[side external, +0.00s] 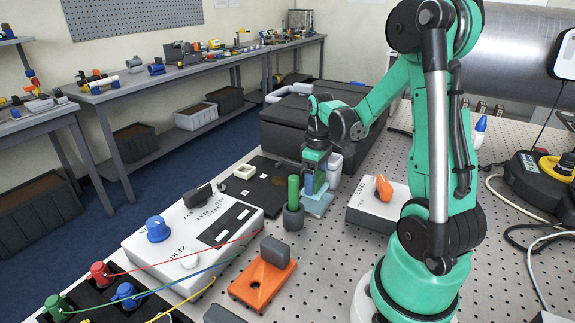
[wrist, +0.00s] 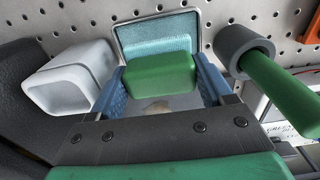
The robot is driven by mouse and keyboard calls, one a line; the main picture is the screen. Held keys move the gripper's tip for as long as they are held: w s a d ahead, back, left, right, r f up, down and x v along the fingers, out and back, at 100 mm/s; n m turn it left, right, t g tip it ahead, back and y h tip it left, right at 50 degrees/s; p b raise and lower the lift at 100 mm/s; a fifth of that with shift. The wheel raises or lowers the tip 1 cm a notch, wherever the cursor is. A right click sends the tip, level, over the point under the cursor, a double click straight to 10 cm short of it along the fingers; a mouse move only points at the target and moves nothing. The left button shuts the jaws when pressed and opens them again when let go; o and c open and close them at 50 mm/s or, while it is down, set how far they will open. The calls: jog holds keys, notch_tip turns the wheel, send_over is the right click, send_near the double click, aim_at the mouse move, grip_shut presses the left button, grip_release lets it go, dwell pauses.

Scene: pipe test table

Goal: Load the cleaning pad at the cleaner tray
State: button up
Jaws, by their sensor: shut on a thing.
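My gripper (side external: 314,182) is low over the light-blue cleaner tray (side external: 318,208) in the side view. In the wrist view its two blue fingers (wrist: 160,82) are shut on a green block (wrist: 160,75). Directly beyond the block is a light-blue pad (wrist: 150,35) inside the thin-rimmed tray (wrist: 120,38). The block overlaps the pad in view; I cannot tell whether they touch or are joined. The block is mostly hidden by the fingers in the side view.
A green rod (side external: 293,190) stands in a dark grey holder (side external: 292,220) close beside the tray. A white cup (wrist: 68,80) is on the other side. A white knobbed box (side external: 378,208), an orange bracket (side external: 262,284) and a white control box (side external: 190,235) stand nearby.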

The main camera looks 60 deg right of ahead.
jog(key=shift+r, duration=2.15)
jog(key=shift+w, duration=0.1)
